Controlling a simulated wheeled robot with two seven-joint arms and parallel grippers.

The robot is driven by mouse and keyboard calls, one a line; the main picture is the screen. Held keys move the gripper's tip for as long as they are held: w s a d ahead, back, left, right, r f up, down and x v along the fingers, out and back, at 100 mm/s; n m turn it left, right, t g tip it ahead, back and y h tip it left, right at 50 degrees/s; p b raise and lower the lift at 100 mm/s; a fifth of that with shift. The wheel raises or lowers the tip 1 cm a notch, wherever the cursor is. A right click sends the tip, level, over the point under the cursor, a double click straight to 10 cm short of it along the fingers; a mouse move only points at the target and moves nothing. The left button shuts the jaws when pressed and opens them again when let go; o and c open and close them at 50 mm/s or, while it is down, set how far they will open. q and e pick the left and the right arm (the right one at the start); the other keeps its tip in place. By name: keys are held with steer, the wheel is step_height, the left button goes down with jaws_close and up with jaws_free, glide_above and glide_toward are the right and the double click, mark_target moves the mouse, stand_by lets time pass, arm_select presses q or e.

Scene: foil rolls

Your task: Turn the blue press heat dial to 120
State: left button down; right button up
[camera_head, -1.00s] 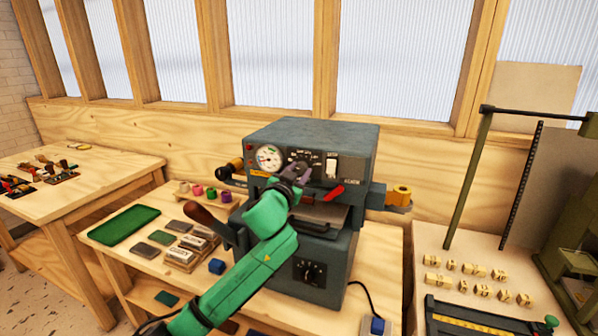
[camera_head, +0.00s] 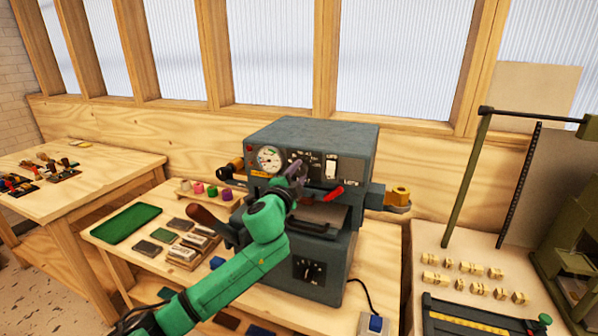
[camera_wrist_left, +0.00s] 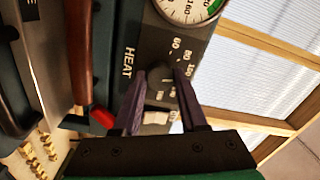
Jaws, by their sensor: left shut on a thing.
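The blue-grey press (camera_head: 335,140) stands on the wooden bench. Its heat dial, a dark knob (camera_wrist_left: 160,76), is on the front panel beside the word HEAT in the left wrist view. Printed numbers surround it, but its setting cannot be read clearly. My left gripper (camera_head: 298,170) is at the panel. In the left wrist view its two purple fingers (camera_wrist_left: 160,88) are shut on the dial, one on each side. In the head view the gripper covers most of the dial. My right gripper is not in view.
A round gauge (camera_head: 268,158) sits left of the dial and a white switch (camera_head: 331,167) right of it. A red-tipped lever (camera_head: 334,193) is just below. A green tray (camera_head: 125,224) and small blocks lie on the bench left of the press.

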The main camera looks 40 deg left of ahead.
arm_select(q)
steer(key=m+p, duration=0.1)
steer(key=m, duration=0.4)
steer(key=shift+a, duration=0.1)
steer(key=shift+m, duration=0.5)
steer(key=shift+c, duration=2.2)
jaws_free()
steer(key=b+v, duration=0.3)
steer(key=v, duration=1.1)
steer(key=shift+s, duration=0.3)
